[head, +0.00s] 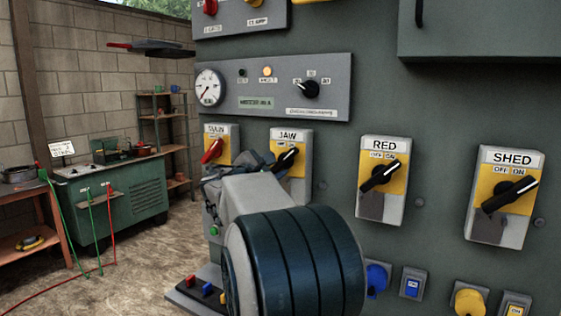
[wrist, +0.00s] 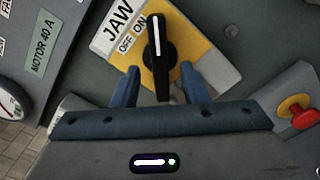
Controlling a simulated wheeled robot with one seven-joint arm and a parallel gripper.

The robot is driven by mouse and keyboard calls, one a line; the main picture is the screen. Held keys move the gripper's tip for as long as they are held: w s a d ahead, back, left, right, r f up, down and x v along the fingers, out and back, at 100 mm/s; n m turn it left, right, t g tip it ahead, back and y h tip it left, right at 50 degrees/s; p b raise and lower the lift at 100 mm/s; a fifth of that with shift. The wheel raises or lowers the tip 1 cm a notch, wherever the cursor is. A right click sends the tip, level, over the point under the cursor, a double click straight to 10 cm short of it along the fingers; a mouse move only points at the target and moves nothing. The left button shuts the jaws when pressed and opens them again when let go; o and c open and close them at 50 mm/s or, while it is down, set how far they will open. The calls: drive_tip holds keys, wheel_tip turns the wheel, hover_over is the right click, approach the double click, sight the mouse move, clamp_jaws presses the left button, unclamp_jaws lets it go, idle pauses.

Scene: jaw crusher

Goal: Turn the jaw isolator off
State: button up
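The jaw isolator (head: 291,166) is a grey and yellow box labelled JAW on the panel. Its black knob (wrist: 156,50) has a white line that points towards ON. The knob also shows in the head view (head: 287,159), tilted up to the right. My gripper (wrist: 159,69) is open. Its two blue fingers stand on either side of the knob's lower end, with a gap on each side. In the head view my wrist and arm hide most of the gripper and the lower left of the isolator box.
A MAIN isolator with a red handle (head: 212,150) is close on the left. RED (head: 382,178) and SHED (head: 506,192) isolators with black knobs are on the right. A red push button (wrist: 305,118) on yellow shows near the gripper's right side. A gauge (head: 208,87) is above left.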

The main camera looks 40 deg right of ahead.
sight(280, 163)
drive_tip(key=shift+x, duration=2.05)
clamp_jaws()
